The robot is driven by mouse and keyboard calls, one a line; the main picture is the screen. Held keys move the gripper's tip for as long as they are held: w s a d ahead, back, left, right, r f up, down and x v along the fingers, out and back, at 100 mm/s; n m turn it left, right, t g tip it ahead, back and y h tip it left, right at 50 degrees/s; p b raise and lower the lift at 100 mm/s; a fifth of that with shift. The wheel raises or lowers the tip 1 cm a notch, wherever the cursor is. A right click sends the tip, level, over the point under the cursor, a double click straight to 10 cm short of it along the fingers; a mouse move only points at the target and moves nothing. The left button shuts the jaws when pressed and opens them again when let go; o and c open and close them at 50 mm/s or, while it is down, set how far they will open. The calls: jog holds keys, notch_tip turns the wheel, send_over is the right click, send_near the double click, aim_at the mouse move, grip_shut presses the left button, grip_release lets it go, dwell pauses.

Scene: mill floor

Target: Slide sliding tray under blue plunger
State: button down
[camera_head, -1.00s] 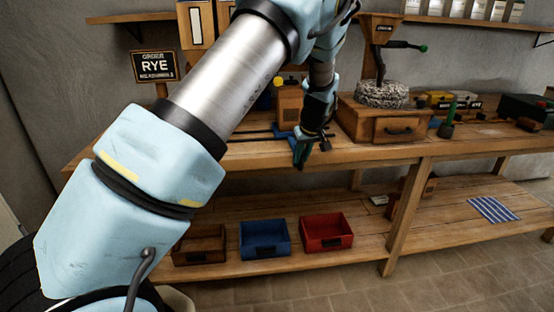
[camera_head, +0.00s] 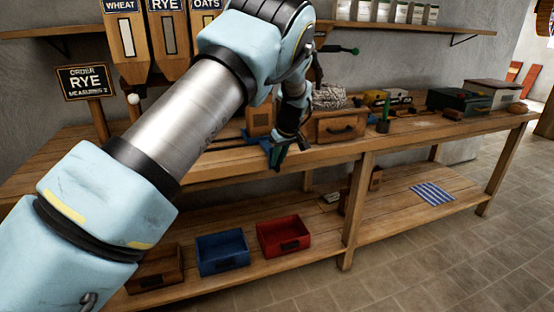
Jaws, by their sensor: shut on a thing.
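My gripper (camera_head: 279,156) hangs at the front edge of the workbench, left of the wooden drawer box. Its fingers are small and dark here and look shut. A small blue piece, which looks like the sliding tray (camera_head: 265,144), shows right beside the fingers, low on the bench top. The fingers appear to be closed on its front end, though the contact is hard to see. Dark rails (camera_head: 222,141) run along the bench to its left. A wooden block (camera_head: 260,121) stands just behind the tray. The blue plunger cannot be made out; my arm covers that area.
The workbench (camera_head: 330,152) holds a mill with a drawer box (camera_head: 338,127), a green-handled tool (camera_head: 384,118) and a dark green box (camera_head: 459,101). Below are a blue bin (camera_head: 222,252), a red bin (camera_head: 283,238) and a striped cloth (camera_head: 433,194). Floor at the right is clear.

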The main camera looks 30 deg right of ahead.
jog(key=c, duration=1.1)
grip_release()
jog(key=shift+d, duration=0.4)
jog(key=shift+o, duration=1.4)
jog(key=shift+a, duration=0.15)
jog(key=b+v, duration=0.2)
jog(key=v, duration=0.9)
jog(key=shift+a, duration=0.1)
jog(key=w+a+f+g, duration=0.1)
jog(key=w+a, duration=0.1)
jog(key=a, duration=1.1)
jog(key=w+a+g, duration=0.1)
jog(key=w+a, duration=0.1)
jog(key=a, duration=1)
jog(key=s+a+f, duration=0.1)
jog(key=s+a, duration=0.7)
jog(key=a, duration=0.4)
jog(key=s+a+f+m, duration=0.1)
jog(key=s+a+f, duration=0.1)
jog(key=s+a, duration=0.6)
jog(key=a, duration=0.4)
jog(key=shift+s+g, duration=0.4)
